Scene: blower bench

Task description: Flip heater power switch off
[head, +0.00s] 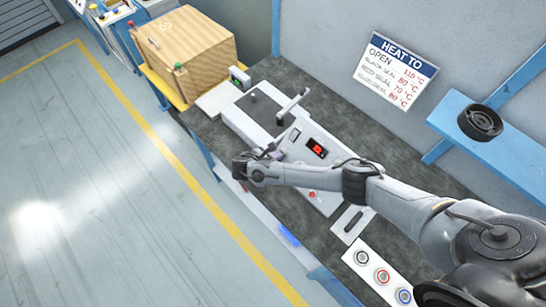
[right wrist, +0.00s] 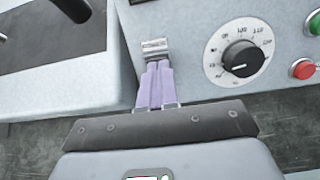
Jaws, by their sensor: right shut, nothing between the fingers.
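The heater unit (head: 300,137) is a pale box with a red lit display on the bench. In the right wrist view, its front panel (right wrist: 190,60) carries a small metal switch (right wrist: 155,46) left of a black dial (right wrist: 241,59). My right gripper (right wrist: 158,68) has its two purple fingers together, empty, with the tips right at the lower edge of the switch. I cannot tell whether they touch, nor which way the switch is set. In the head view, my right arm reaches across the heater's front and hides the switch. My left gripper is not in view.
Green (right wrist: 314,24) and red (right wrist: 302,69) buttons sit right of the dial. A white strip with several round rings (head: 382,276) lies on the dark bench (head: 385,155). A wooden crate (head: 186,48) stands at the back left. A blue shelf (head: 520,150) holds a black ring (head: 480,122).

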